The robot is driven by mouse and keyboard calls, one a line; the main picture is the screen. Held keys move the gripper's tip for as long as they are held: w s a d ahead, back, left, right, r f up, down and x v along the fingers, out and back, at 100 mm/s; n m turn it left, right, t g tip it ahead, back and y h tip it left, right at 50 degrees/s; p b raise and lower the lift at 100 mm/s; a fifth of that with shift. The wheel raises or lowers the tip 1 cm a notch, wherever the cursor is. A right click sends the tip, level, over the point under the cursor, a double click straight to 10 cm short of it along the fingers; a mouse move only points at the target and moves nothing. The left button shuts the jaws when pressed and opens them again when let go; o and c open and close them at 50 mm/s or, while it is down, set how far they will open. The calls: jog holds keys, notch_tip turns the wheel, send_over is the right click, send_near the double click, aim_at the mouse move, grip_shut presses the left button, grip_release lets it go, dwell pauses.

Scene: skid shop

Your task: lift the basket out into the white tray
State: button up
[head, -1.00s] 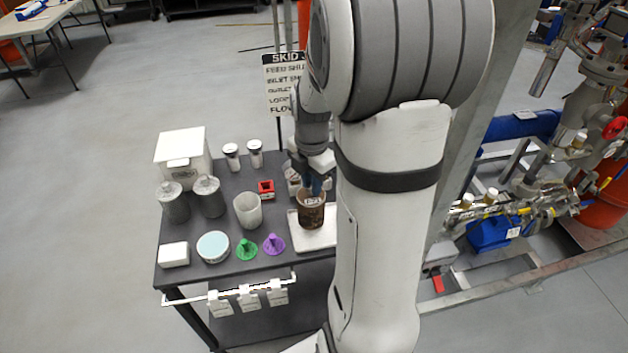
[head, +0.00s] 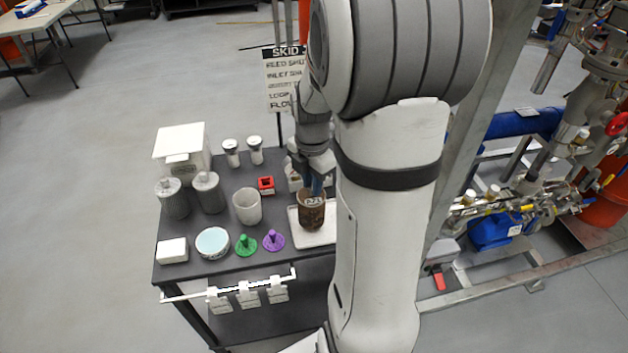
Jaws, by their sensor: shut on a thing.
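The basket (head: 312,213) is a brown, rusty-looking mesh cylinder. It is upright at the white tray (head: 318,239), near the tray's middle. Whether its base touches the tray or hangs just above it, I cannot tell. My gripper (head: 313,188) reaches down from above, shut on the basket at its upper rim. My arm hides the right part of the tray and part of the fingers.
On the dark cart (head: 222,270) stand a whitish cup (head: 247,207), a red block (head: 266,185), green (head: 246,246) and purple (head: 273,241) funnels, grey canisters (head: 208,193) and a white box (head: 182,150). A sign (head: 289,80) stands behind. Skid piping is right.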

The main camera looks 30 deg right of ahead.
jog(key=shift+f, duration=0.25)
jog(key=shift+f+b, duration=0.35)
jog(key=shift+b, duration=0.1)
jog(key=shift+f, duration=0.35)
jog(key=o, duration=1.2)
jog(key=shift+c, duration=0.2)
jog(key=shift+r+p, duration=2.6)
jog(key=shift+r, duration=1.25)
